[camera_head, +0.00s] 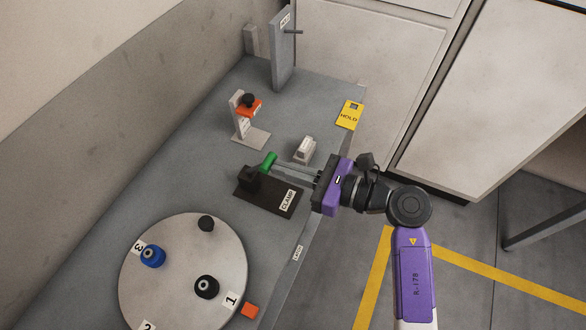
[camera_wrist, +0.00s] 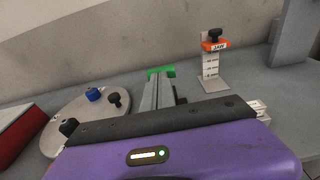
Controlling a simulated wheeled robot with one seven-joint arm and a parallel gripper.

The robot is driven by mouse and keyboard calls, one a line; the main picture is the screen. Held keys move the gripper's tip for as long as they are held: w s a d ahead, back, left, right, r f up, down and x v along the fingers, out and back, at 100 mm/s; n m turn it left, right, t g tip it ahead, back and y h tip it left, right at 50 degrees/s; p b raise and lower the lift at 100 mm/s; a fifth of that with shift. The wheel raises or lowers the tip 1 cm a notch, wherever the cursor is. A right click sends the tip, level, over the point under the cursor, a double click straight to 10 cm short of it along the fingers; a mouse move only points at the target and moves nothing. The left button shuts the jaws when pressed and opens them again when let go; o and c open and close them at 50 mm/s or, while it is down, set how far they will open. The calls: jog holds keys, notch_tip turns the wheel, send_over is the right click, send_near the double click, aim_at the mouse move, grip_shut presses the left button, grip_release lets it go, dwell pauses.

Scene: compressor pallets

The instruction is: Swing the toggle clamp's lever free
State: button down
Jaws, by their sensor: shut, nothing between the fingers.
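The toggle clamp (camera_head: 268,196) is a dark base plate with a "CLAMP" label and a black block, on the grey bench in the head view. Its lever has a green grip (camera_head: 268,160), which also shows in the wrist view (camera_wrist: 160,71). My gripper (camera_head: 275,168) reaches in from the right, with its fingers together and their tips at the green grip. In the wrist view my gripper (camera_wrist: 158,80) points at the green grip, which lies just beyond the tips. I cannot tell whether they touch. The clamp base is hidden behind my gripper in the wrist view.
A round plate (camera_head: 180,235) with black and blue knobs stands at the front left. A stand with an orange piece (camera_head: 249,108) is behind the clamp. A white block (camera_head: 304,150) sits close to my fingers. A yellow "HOLD" tag (camera_head: 349,115) lies at the bench's right edge.

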jog(key=a+r, duration=0.1)
jog(key=w+a+r, duration=0.1)
jog(key=a, duration=0.1)
jog(key=a+r, duration=0.1)
jog(key=r, duration=0.1)
jog(key=shift+w+a+p, duration=0.25)
jog(key=shift+w+p, duration=0.05)
jog(key=shift+p, duration=0.05)
jog(key=shift+w+a+r, duration=0.2)
jog(key=shift+w+a, duration=0.05)
jog(key=shift+a, duration=0.35)
jog(key=shift+w+a+r, duration=0.15)
jog(key=shift+w+a, duration=0.05)
jog(key=shift+a, duration=0.4)
